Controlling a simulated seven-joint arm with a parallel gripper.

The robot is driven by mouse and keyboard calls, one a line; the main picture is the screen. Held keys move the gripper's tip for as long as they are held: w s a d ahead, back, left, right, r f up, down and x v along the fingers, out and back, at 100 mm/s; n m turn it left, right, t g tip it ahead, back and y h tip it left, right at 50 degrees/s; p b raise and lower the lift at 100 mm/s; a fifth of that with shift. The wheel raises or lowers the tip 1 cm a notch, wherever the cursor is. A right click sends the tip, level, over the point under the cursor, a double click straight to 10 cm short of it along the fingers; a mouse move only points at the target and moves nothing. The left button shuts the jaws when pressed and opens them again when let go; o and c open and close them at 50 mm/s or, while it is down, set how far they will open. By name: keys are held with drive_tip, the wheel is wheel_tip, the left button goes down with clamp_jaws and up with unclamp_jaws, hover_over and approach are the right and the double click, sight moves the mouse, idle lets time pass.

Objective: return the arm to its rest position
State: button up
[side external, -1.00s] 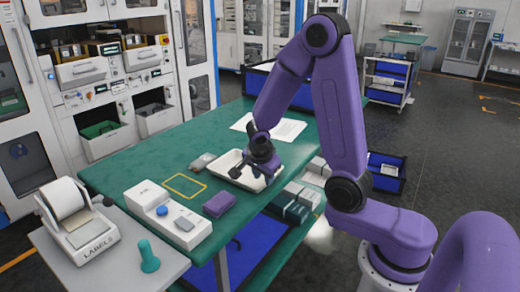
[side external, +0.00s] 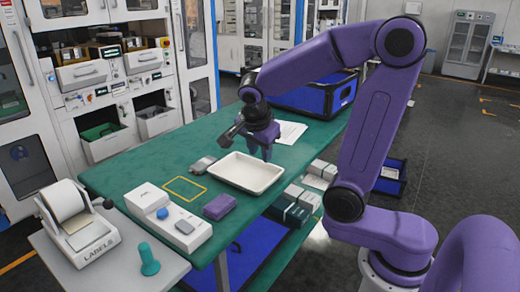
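My purple arm is raised over the green table (side external: 150,160), bent high at the elbow. My gripper (side external: 267,158) points down above the far edge of the white tray (side external: 250,174). The tray looks empty. The fingers are small and dark here, so I cannot tell whether they are open or shut. I see nothing hanging from them.
A purple block (side external: 219,207), a white device with a blue button (side external: 168,218), and a small grey object (side external: 202,166) lie near a yellow outline (side external: 185,188). A blue crate (side external: 315,95) stands at the back. A label printer (side external: 75,222) sits front left.

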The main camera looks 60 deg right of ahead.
drive_tip(key=shift+a, duration=0.1)
idle(0.3)
drive_tip(key=s+a+f+n+y, duration=0.3)
drive_tip(key=s+a+n, duration=0.4)
drive_tip(key=n, duration=1)
drive_tip(key=s+a+f+n+g+y, duration=0.1)
drive_tip(key=s+n+g+y, duration=0.1)
drive_tip(key=s+n, duration=1.2)
drive_tip(key=shift+f, duration=0.4)
